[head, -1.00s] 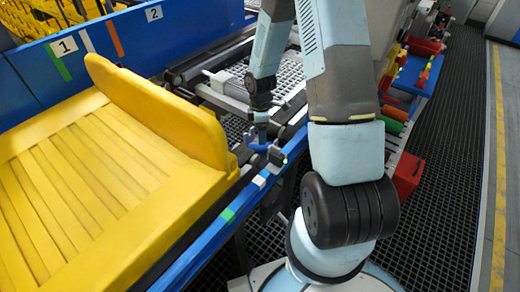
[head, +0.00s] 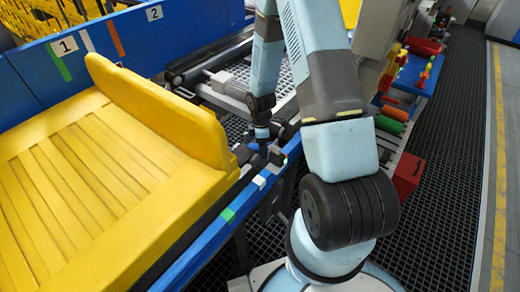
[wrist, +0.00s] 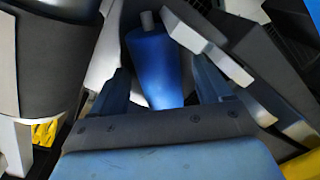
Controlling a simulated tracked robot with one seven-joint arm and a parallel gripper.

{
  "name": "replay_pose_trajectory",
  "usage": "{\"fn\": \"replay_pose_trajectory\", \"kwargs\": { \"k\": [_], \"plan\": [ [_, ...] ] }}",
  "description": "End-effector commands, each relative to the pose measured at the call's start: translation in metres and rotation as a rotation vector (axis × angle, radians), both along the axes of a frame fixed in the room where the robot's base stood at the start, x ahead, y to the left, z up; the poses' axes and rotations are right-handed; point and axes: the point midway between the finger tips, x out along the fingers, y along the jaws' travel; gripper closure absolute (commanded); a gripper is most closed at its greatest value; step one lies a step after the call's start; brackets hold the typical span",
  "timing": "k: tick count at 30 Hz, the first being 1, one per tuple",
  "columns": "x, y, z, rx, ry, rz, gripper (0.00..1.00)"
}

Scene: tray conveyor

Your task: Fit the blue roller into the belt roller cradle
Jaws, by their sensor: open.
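In the head view my gripper (head: 262,146) is low beside the blue conveyor rail, pointing down. The roller cannot be made out there. Light grey angled plates (wrist: 185,32) stand close around the roller in the wrist view. I cannot tell whether they belong to the cradle or whether the roller is seated.
A large yellow slatted tray (head: 70,190) fills the left on the conveyor. The blue rail (head: 215,222) runs along its near side. Green and orange cylinders (head: 391,122), a red bin (head: 407,174) and a blue table (head: 418,76) stand right. Grating floor (head: 450,190) is clear.

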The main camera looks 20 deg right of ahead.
Motion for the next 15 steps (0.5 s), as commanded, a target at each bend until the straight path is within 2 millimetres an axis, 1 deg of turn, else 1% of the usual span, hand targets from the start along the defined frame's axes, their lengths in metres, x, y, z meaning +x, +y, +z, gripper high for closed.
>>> {"fn": "replay_pose_trajectory", "kwargs": {
  "k": [2, 15],
  "plan": [
    [0.0000, 0.0000, 0.0001, 0.000, 0.000, 0.000, 0.24],
    [-0.0002, -0.0003, 0.0002, 0.000, 0.001, -0.001, 0.66]
  ]
}}
